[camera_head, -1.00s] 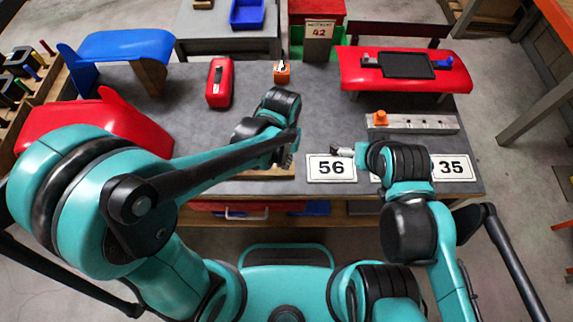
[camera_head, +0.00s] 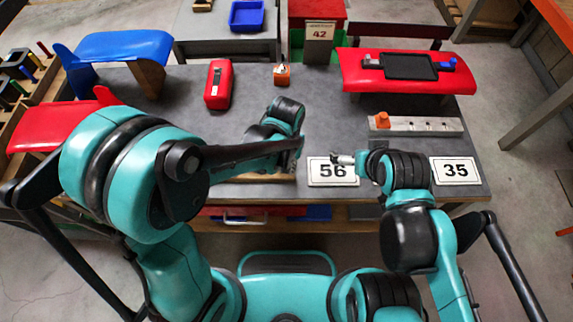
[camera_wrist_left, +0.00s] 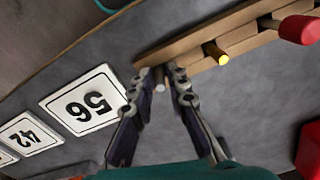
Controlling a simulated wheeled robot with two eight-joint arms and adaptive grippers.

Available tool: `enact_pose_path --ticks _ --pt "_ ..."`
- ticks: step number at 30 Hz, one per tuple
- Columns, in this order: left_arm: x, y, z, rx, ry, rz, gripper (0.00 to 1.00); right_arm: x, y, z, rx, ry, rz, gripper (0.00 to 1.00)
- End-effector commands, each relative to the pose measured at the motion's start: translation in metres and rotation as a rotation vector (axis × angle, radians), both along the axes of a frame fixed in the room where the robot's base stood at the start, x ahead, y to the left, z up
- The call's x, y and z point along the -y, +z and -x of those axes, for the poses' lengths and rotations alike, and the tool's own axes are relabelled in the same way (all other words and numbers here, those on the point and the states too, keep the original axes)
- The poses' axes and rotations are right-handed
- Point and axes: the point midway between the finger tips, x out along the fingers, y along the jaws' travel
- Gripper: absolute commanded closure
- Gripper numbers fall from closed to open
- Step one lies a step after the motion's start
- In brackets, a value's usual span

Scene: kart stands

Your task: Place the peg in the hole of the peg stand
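A long wooden peg stand (camera_wrist_left: 240,35) lies across the upper right of the left wrist view. A yellow peg (camera_wrist_left: 217,53) and a larger red peg (camera_wrist_left: 298,29) stick out of it. My left gripper (camera_wrist_left: 162,78) has its fingertips close together around a small pale grey peg (camera_wrist_left: 160,87), at the stand's left end. Whether that peg's far end is in a hole is hidden. In the head view my left gripper (camera_head: 294,153) is over the table's front part, and my arm hides most of the stand (camera_head: 262,178). My right gripper (camera_head: 342,158) hovers at the 56 card; its fingers are too small to judge.
Number cards 56 (camera_head: 331,172) and 35 (camera_head: 456,170) lie along the front edge. A pale rail with holes (camera_head: 430,125) carries an orange piece (camera_head: 382,118). A red box (camera_head: 218,84) and a small orange block (camera_head: 282,75) stand behind.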

Motion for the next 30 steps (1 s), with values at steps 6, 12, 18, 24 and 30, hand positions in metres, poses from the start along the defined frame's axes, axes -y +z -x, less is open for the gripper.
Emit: enact_pose_path --ticks 6,12,18,24,30 --pt "0.0 0.001 0.0 0.0 0.0 0.0 0.7 0.0 0.001 0.0 0.0 0.0 0.0 0.0" --pt "0.0 0.006 0.0 0.0 0.0 0.0 0.7 0.0 0.006 0.0 0.0 0.0 0.0 0.0" --pt "0.0 0.042 0.0 0.0 0.0 0.0 0.7 0.0 0.021 0.0 0.0 0.0 0.0 0.0" --pt "0.0 0.088 0.0 0.0 0.0 0.0 0.7 0.0 0.038 0.0 0.0 0.0 0.0 0.0" --pt "0.0 0.116 0.0 0.0 0.0 0.0 0.7 0.0 0.047 0.0 0.0 0.0 0.0 0.0"
